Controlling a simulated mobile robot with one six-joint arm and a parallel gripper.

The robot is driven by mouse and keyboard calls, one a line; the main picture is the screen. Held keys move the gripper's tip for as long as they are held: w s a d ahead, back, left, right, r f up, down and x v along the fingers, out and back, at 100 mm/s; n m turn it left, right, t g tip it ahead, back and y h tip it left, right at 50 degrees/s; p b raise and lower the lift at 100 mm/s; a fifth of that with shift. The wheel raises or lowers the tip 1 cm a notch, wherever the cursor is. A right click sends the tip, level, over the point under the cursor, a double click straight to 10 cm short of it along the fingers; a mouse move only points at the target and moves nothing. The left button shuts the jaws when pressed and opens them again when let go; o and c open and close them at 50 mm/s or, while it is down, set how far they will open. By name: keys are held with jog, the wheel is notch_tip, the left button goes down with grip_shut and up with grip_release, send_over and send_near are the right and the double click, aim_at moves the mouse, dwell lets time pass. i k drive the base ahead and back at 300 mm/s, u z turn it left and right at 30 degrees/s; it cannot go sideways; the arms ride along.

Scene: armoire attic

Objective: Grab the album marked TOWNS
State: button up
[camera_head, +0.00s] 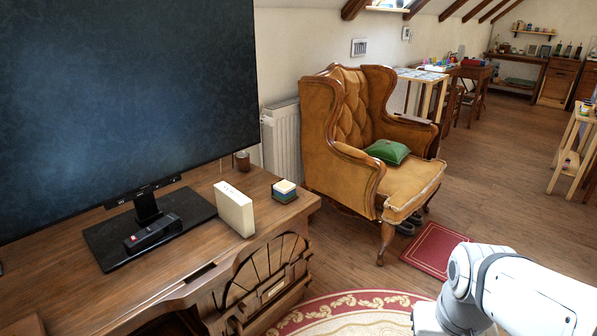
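I cannot make out an album with the word TOWNS in this view. A cream, book-like block (234,209) stands upright on the wooden desk (250,260). It has small dark marks near its top that I cannot read, so I cannot tell if it is the album. Links of my white arm show at the lower right, over the floor. My gripper is outside the picture, well apart from the desk as far as the visible links show.
A large screen (120,100) stands on the desk, with a dark remote-like object (152,234) on its base. A small stacked box (284,190) sits near the desk edge. A tan armchair (335,150) holds a green cushion (388,151). Wooden floor (490,170) is open at right.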

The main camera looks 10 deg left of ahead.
aim_at(234, 208)
jog(key=u, duration=0.3)
jog(key=i, duration=1.4)
jog(key=u, duration=0.8)
jog(key=i, duration=0.4)
jog(key=u, duration=0.2)
jog(key=k, duration=0.75)
jog(key=u, duration=0.2)
jog(key=i, duration=0.75)
jog(key=z, duration=0.05)
